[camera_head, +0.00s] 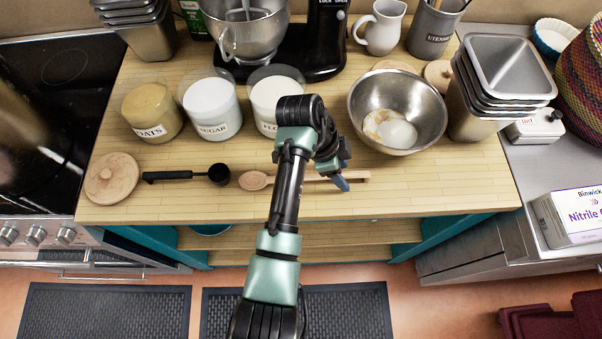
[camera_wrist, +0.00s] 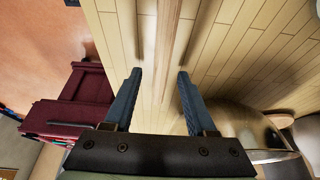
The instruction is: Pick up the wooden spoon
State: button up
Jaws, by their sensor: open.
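The wooden spoon (camera_head: 254,180) lies on the light wooden counter top near its front edge. Its bowl end is at the left, and its handle runs right, partly hidden behind my arm and gripper. My gripper (camera_head: 341,180) is over the handle's right part. In the wrist view, my gripper (camera_wrist: 159,75) is open, with its two blue fingers apart. The spoon handle (camera_wrist: 169,35) runs lengthwise between the line of the fingers, beyond the tips. I cannot tell the exact height of the fingertips above the counter.
A black scoop (camera_head: 217,174) and a round wooden lid (camera_head: 112,178) lie left of the spoon. Oats (camera_head: 151,111), sugar (camera_head: 210,108) and flour (camera_head: 266,95) jars stand behind. A metal bowl (camera_head: 420,90) stands behind right. The counter right of the spoon is clear.

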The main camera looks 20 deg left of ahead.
jog(key=shift+c, duration=0.2)
grip_shut()
dwell(1.2)
